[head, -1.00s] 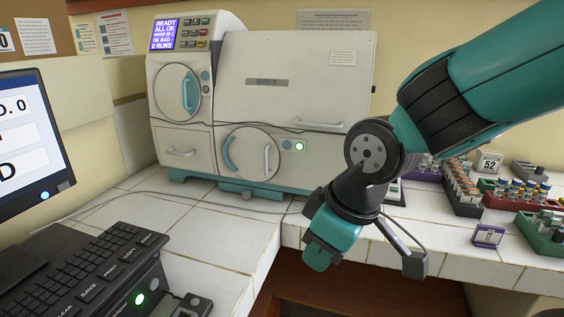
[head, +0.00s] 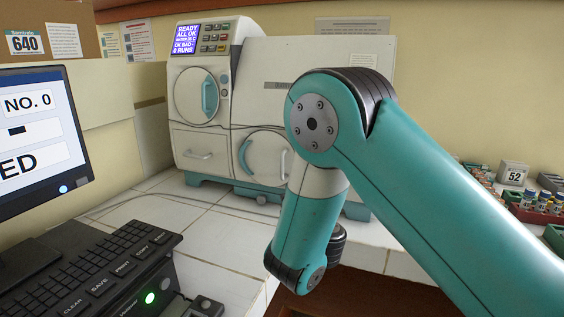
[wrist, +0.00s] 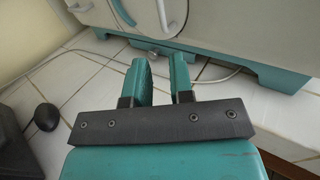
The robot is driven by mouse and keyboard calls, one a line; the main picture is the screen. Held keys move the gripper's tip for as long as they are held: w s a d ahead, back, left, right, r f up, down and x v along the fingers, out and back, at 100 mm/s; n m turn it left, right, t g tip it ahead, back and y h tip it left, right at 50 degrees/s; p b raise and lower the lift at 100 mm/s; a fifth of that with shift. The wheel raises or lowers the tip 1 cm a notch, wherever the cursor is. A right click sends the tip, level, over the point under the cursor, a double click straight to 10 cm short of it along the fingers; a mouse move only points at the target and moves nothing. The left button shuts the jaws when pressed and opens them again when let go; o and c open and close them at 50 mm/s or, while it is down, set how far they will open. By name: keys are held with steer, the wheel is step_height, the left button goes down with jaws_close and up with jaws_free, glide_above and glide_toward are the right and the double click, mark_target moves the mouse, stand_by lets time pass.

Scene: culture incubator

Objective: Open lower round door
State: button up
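The lower round door (head: 266,158) is white and sits low on the incubator front (head: 262,90), seemingly flush with it. A curved teal handle (head: 246,158) is on its left side. My arm covers the door's right part in the head view. In the wrist view the door's lower part (wrist: 146,14) shows at the top edge, with the teal handle (wrist: 122,12) and a white bar handle (wrist: 162,14). My gripper (wrist: 158,64) is open and empty, its two teal fingers apart, below and in front of the door, not touching it. The head view does not show the fingers.
An upper round door (head: 196,95) and a drawer handle (head: 198,155) are on the incubator's left. A cable (wrist: 95,55) lies on the white tiled bench (head: 205,235). A keyboard (head: 110,265) and monitor (head: 35,145) stand at left; sample racks (head: 535,205) at right.

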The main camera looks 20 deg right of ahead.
mark_target(283, 168)
steer(key=w+p, duration=0.3)
steer(key=w, duration=0.1)
steer(key=w+p, duration=0.4)
steer(key=w, duration=0.1)
steer(key=w+d+p, duration=0.1)
steer(key=w+p, duration=0.2)
steer(key=w, duration=0.2)
steer(key=shift+w+r, duration=0.1)
steer(key=shift+w+p, duration=0.35)
steer(key=shift+w, duration=0.25)
steer(key=shift+a, duration=0.1)
jaws_close()
